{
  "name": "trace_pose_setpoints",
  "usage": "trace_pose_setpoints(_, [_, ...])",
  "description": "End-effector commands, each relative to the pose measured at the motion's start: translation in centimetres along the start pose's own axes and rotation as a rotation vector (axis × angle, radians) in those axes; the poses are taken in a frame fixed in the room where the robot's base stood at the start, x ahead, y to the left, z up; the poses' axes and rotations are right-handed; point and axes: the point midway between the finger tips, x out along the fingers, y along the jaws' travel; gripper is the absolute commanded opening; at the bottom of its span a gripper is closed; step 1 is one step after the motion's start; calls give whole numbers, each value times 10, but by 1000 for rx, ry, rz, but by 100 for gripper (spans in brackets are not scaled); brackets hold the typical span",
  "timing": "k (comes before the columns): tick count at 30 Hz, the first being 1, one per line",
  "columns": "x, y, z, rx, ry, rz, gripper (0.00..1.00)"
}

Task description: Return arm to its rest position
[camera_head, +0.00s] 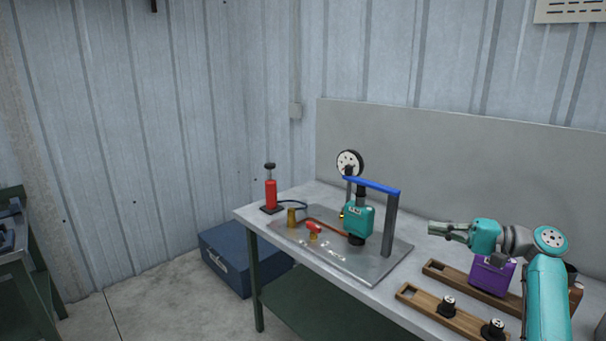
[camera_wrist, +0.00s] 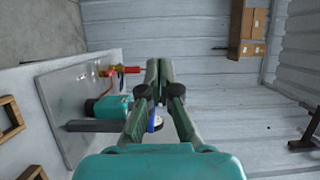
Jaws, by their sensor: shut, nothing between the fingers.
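My arm (camera_head: 548,295) is teal and rises at the right of the head view, in front of the workbench. My gripper (camera_head: 436,227) points left above the bench, apart from everything on it. In the wrist view my gripper (camera_wrist: 159,64) has its fingers together with nothing between them. A metal plate (camera_head: 375,279) with a blue-topped frame (camera_head: 371,185), a teal device (camera_head: 358,218), a dial gauge (camera_head: 349,162) and a red-handled valve (camera_head: 314,228) stands left of my gripper.
Wooden racks (camera_head: 467,325) with dark round parts lie on the bench below my arm, near a purple block (camera_head: 491,274). A red pump (camera_head: 270,190) stands at the bench's far left. A blue chest (camera_head: 229,260) is on the floor. A grey panel (camera_head: 450,165) backs the bench.

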Motion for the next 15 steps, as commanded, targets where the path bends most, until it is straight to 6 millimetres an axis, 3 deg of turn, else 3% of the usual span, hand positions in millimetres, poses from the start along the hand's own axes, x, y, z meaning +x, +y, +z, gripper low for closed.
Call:
trace_pose_setpoints(8, [9, 30, 1, 13, 43, 11, 0])
trace_pose_setpoints(15, [21, 73, 4, 30, 104, 30, 0])
